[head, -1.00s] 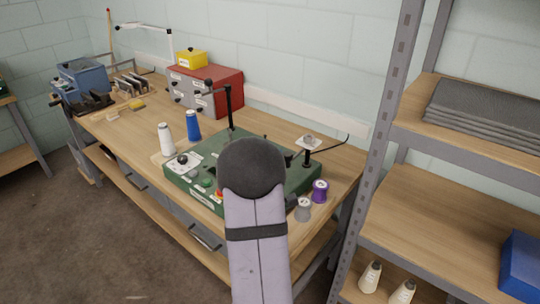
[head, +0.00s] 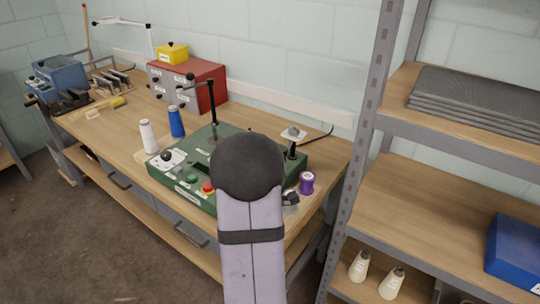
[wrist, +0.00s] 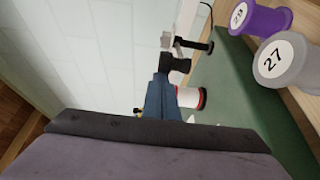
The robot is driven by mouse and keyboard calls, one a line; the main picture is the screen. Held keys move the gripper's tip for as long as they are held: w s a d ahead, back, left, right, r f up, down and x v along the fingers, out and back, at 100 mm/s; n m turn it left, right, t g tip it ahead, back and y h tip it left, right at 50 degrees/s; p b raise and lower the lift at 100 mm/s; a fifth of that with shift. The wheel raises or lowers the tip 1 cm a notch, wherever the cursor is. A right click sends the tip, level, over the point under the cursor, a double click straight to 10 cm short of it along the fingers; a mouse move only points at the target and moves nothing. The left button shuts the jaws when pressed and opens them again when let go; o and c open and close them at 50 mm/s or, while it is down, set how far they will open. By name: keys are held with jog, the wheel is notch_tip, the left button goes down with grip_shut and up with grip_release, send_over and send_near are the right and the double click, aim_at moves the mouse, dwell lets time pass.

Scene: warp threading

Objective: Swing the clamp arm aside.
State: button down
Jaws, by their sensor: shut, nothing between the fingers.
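The green machine (head: 185,192) sits on the bench, largely covered by my own arm in the head view. A short dark post (head: 291,149) stands at its right end. In the wrist view this post (wrist: 205,46) carries a small pale bracket, seemingly the clamp arm (wrist: 181,42); its far parts are hidden. My gripper (wrist: 174,63) shows in the wrist view as a blue body with dark fingertips. It is shut and empty, its tips close to the bracket; I cannot tell if they touch.
The purple spool (head: 307,183) and grey spool (head: 291,207) stand beside the machine's right end. A taller post (head: 213,105) with a knobbed arm rises at its back. The metal shelf (head: 365,150) bounds the right.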

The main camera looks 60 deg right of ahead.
jog(key=shift+s+d+f+g, duration=0.2)
jog(key=shift+s+g, duration=0.1)
jog(key=shift+s, duration=0.15)
jog(key=w+a, duration=0.2)
jog(key=w, duration=0.2)
jog(key=s+a+p, duration=0.6)
jog(key=a+p, duration=0.1)
jog(key=p, duration=0.4)
jog(key=shift+s+r+p, duration=0.25)
jog(key=shift+s+p, duration=0.05)
jog(key=shift+p, duration=0.1)
jog(key=shift+a, duration=0.1)
